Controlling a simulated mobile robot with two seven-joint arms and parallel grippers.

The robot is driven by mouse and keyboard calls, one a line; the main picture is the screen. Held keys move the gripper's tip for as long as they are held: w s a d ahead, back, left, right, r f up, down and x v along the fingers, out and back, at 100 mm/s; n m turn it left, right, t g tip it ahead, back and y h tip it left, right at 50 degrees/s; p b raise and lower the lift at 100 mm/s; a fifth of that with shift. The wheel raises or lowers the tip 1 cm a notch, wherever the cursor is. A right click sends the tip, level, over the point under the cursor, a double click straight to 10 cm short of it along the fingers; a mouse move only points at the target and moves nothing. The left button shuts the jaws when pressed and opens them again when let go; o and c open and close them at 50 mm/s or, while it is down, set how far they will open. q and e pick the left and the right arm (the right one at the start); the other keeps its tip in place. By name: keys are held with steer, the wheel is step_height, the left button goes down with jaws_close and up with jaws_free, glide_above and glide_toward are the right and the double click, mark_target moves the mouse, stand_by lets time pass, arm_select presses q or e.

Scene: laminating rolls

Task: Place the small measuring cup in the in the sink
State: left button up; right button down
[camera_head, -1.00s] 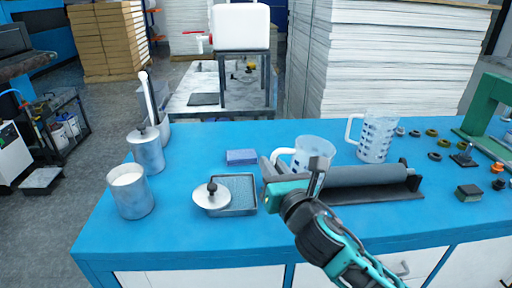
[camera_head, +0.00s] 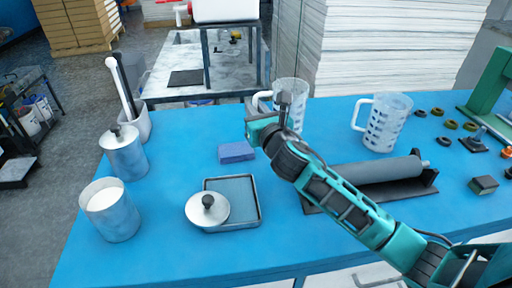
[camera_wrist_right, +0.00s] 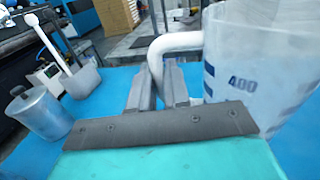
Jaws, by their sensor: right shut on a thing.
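The small measuring cup (camera_head: 292,98) is clear with a white handle. My right gripper (camera_head: 258,108) is shut on this handle near the blue table's back edge. In the right wrist view, the fingers (camera_wrist_right: 160,86) close around the handle and the cup (camera_wrist_right: 262,75), with a blue "400" mark, is at the right. The cup looks upright; its base is partly hidden by my arm. A grey metal-topped stand (camera_head: 150,92), perhaps the sink, is behind the blue table under a white tank (camera_head: 225,10). My left gripper is not in view.
A larger measuring cup (camera_head: 388,122) stands to the right, behind a grey roller (camera_head: 375,171). A blue sponge (camera_head: 236,152), a tray (camera_head: 252,222) with a round lid (camera_head: 207,209), and metal canisters (camera_head: 110,210) are at the left. Stacked white sheets (camera_head: 390,45) rise behind.

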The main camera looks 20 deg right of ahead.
step_height(320, 180, down, 11)
steer(key=b, duration=0.3)
steer(key=shift+f, duration=0.1)
steer(key=shift+w+f, duration=0.1)
steer(key=shift+f, duration=0.15)
steer(key=shift+r, duration=0.1)
steer(key=c, duration=1.6)
jaws_free()
steer(key=shift+f, duration=0.25)
steer(key=o, duration=0.5)
steer(key=shift+r, duration=0.1)
